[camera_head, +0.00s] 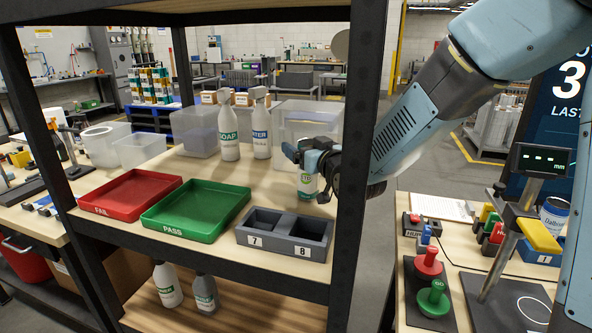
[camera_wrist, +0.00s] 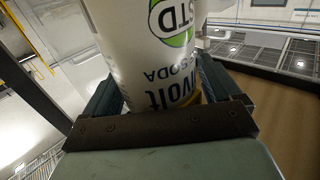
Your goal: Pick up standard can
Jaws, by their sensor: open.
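The standard can (camera_head: 307,185) is white with a green band and stands upright on the wooden shelf, near the right post. In the wrist view the can (camera_wrist: 150,50) fills the middle, showing a green "STD" oval and "SODA" lettering upside down. My gripper (camera_head: 307,153) reaches in from the right past the post and hides the can's upper part. In the wrist view its fingers lie on either side of the can, which is between the open jaws. Whether either finger touches the can is not clear.
On the shelf are a red FAIL tray (camera_head: 130,195), a green PASS tray (camera_head: 196,209), a grey holder (camera_head: 285,233) marked 7 and 8, spray bottles (camera_head: 229,135) and clear bins (camera_head: 312,120). The dark right post (camera_head: 357,150) stands close to my arm.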

